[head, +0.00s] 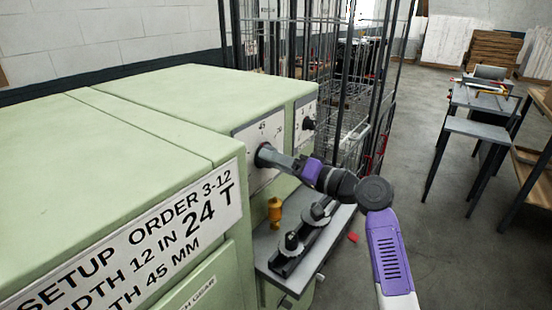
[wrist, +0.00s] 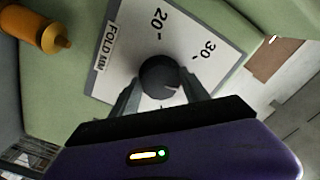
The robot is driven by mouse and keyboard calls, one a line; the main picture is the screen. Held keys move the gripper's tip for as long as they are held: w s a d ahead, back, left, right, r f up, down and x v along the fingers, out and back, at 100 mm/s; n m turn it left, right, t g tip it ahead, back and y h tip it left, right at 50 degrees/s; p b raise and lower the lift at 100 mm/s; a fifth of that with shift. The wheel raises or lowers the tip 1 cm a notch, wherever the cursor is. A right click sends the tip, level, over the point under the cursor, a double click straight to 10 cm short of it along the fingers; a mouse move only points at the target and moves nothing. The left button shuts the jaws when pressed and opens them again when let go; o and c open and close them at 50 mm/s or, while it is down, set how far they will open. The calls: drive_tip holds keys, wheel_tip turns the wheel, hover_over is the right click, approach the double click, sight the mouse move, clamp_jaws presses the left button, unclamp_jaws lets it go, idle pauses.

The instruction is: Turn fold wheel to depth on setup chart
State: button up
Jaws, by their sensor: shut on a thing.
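The fold wheel is a dark round knob (wrist: 160,77) on a white dial plate (wrist: 115,65) lettered "FOLD MM"; 20 and 30 are readable in the wrist view. A small pale mark shows on the knob, but its exact reading is unclear. My gripper (wrist: 162,88) is shut on the knob, one finger on each side. In the head view my gripper (head: 268,157) meets the knob on the machine's front, and 45 shows at the dial's top. The setup chart (head: 130,245) reads "SETUP ORDER 3-12", 12 in, 24 T and 45 mm, its left part cut off.
A second dark knob (head: 308,124) sits on a plate to the right. Below my arm, a grey shelf (head: 278,278) carries an orange bottle (head: 275,211) and dark fittings (head: 293,242). A wire cage (head: 350,95) stands behind. Open floor lies to the right.

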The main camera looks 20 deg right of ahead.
drive_tip(key=shift+m+p, duration=0.4)
drive_tip(key=shift+m, duration=0.7)
drive_tip(key=o, duration=1.4)
drive_tip(key=shift+c, duration=0.2)
drive_tip(key=shift+s+d, duration=0.1)
drive_tip(key=b+v, duration=0.1)
drive_tip(key=v, duration=0.6)
drive_tip(key=shift+s+b, duration=0.25)
drive_tip(key=shift+b, duration=0.15)
drive_tip(key=shift+w+d, duration=0.1)
drive_tip(key=shift+d, duration=0.15)
